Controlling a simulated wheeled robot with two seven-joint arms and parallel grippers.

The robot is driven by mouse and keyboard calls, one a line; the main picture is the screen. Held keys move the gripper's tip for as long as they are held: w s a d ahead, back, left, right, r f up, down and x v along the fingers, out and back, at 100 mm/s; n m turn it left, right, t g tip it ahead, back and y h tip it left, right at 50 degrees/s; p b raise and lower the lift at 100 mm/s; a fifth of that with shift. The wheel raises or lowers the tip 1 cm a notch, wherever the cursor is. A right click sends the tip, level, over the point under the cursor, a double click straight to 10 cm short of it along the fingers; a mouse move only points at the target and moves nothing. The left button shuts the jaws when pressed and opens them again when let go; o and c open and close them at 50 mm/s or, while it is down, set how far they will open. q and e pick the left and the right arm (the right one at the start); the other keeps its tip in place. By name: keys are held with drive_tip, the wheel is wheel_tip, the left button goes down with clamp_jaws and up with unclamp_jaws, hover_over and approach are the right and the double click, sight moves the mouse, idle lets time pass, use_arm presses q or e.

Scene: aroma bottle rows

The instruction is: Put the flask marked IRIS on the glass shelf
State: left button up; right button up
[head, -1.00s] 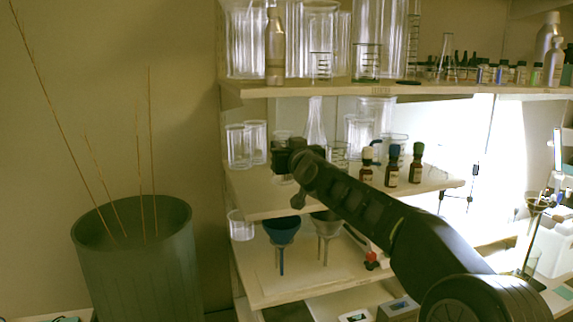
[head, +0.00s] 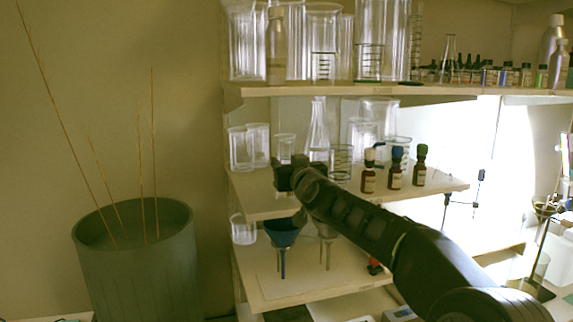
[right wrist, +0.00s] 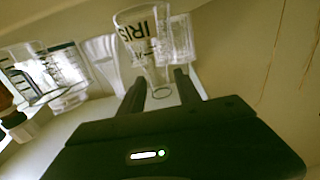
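The flask marked IRIS (right wrist: 138,35) is clear glass and appears upside down in the right wrist view, with dark letters on its wide body. Its narrow neck reaches down between the fingers of my right gripper (right wrist: 160,82). The fingers look apart, with space beside the neck. In the head view my right gripper (head: 285,175) is at the front left of the middle shelf (head: 262,208); the lettering cannot be read there. The upper shelf (head: 300,90) and the middle shelf both hold glassware. My left gripper is not in view.
On the middle shelf a conical flask (head: 318,135), beakers (head: 362,135) and several dark dropper bottles (head: 394,170) stand close to my right arm. A blue funnel (head: 281,232) sits below. A green bin (head: 137,265) with thin reeds stands at left.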

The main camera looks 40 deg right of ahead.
drive_tip(key=shift+o, duration=0.5)
drive_tip(key=shift+r+p, duration=0.25)
drive_tip(key=shift+p, duration=0.05)
drive_tip(key=b+v, duration=0.4)
drive_tip(key=v, duration=0.8)
drive_tip(key=shift+f, duration=0.1)
